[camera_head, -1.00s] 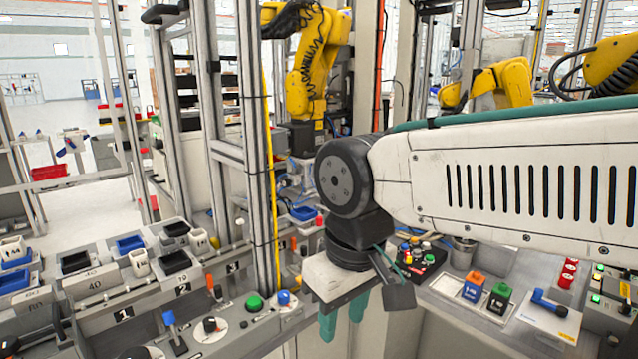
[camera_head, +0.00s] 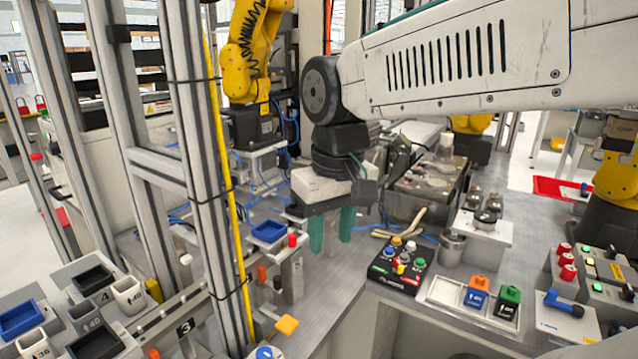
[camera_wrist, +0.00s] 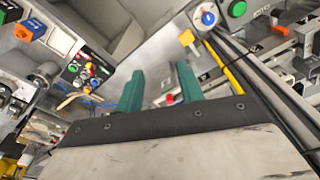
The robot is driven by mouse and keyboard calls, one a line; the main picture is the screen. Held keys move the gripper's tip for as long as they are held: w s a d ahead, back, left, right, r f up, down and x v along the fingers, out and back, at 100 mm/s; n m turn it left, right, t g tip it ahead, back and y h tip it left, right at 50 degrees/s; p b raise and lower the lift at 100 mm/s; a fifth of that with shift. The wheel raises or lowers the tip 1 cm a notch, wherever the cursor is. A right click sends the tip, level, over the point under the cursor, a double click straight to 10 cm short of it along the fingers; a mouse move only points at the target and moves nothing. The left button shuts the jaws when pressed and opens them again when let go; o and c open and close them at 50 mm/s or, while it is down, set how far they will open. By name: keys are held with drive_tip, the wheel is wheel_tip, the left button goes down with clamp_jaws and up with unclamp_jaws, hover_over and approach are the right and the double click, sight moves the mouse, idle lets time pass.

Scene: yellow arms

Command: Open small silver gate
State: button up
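My gripper (camera_head: 332,236) hangs with its two green fingers pointing down, left of the black button box and above the grey table. The fingers are apart with nothing between them; the wrist view shows the same open gap (camera_wrist: 160,90). I cannot make out for certain which part is the small silver gate. Silver aluminium posts (camera_head: 197,170) stand left of the gripper, apart from it. A small grey upright block (camera_head: 291,278) stands below and left of the fingers; I cannot tell whether it belongs to the gate.
A yellow robot arm (camera_head: 243,50) stands behind the posts. A button box (camera_head: 402,262), a white tray (camera_head: 446,292) with orange and green-topped blocks, and an orange-yellow knob (camera_head: 288,324) are nearby. Bins (camera_head: 20,318) sit at lower left. Grey tabletop (camera_head: 322,300) is clear below the gripper.

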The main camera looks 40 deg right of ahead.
drive_tip(key=w+d+m, duration=0.1)
drive_tip(key=w+d, duration=0.4)
drive_tip(key=w, duration=0.4)
drive_tip(key=w+d+m, duration=0.1)
drive_tip(key=w+d, duration=0.5)
drive_tip(key=w, duration=0.3)
drive_tip(key=w+d+m+g, duration=0.1)
drive_tip(key=w+d, duration=0.4)
drive_tip(key=w, duration=0.5)
drive_tip(key=shift+w+d+m, duration=0.1)
drive_tip(key=shift+d+m, duration=0.15)
drive_tip(key=shift+m, duration=0.15)
drive_tip(key=shift+w+d+f, duration=0.15)
drive_tip(key=shift+d+f, duration=0.05)
wheel_tip(320, 180, down, 7)
drive_tip(key=shift+f, duration=0.2)
clamp_jaws()
